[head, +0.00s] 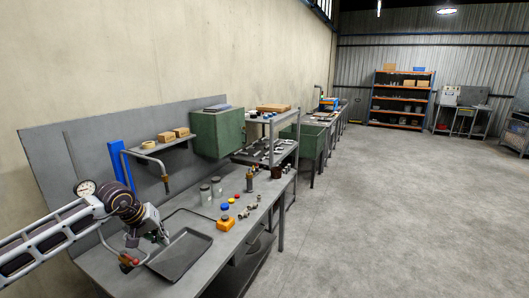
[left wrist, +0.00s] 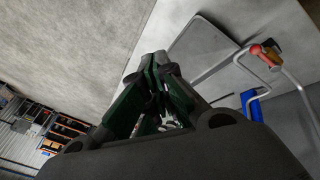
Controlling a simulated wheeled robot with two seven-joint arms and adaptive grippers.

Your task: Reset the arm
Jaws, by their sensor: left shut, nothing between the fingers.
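My left arm comes in from the left in the head view. My left gripper (head: 158,238) is over the workbench, above the near left part of a dark tray. In the left wrist view my left gripper (left wrist: 158,75) has its fingers together with nothing held between them. My right gripper is in neither view.
The dark tray (head: 182,256) lies on the grey workbench (head: 228,240). A bent pipe with a red handle (head: 128,260) stands beside my gripper. The concrete floor (head: 400,210) is clear.

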